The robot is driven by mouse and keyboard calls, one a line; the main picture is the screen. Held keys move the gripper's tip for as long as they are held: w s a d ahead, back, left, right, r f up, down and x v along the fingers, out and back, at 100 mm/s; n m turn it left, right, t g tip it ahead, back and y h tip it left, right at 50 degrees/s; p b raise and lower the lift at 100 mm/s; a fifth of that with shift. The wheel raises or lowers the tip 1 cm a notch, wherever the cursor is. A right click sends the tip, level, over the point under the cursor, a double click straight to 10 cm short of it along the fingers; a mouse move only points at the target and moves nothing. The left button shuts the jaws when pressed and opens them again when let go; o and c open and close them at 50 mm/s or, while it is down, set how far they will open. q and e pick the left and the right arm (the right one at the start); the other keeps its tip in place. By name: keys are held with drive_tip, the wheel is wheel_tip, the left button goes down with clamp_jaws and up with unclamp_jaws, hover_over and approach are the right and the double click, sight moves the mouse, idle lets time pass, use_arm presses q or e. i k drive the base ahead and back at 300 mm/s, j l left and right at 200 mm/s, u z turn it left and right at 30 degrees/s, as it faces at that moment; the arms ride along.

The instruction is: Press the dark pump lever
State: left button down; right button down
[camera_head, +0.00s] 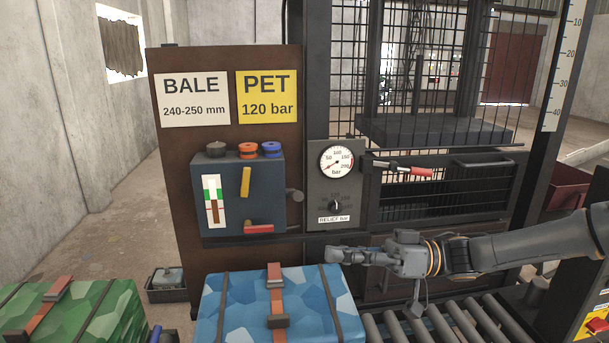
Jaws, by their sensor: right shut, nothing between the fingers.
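A dark box (270,218) on the brown panel carries a dark round cap (216,149), an orange cap (248,150) and a blue cap (271,149). A yellow lever (246,182) and a red lever (259,227) are on its front. A dark stub (295,195) sticks out at its right side; I cannot tell which dark part is the pump lever. My right gripper (333,254) is shut and empty, pointing left, below and to the right of the box and apart from it. My left gripper is not in view.
A blue patterned bale (240,300) lies below my right gripper, with rollers (450,322) to its right. A green patterned bale (95,312) is at lower left. A gauge (337,161) and a red-tipped lever (415,172) are right of the box.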

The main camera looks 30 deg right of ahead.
sight(298, 195)
drive_tip(key=i+l, duration=0.9)
drive_tip(key=l, duration=0.15)
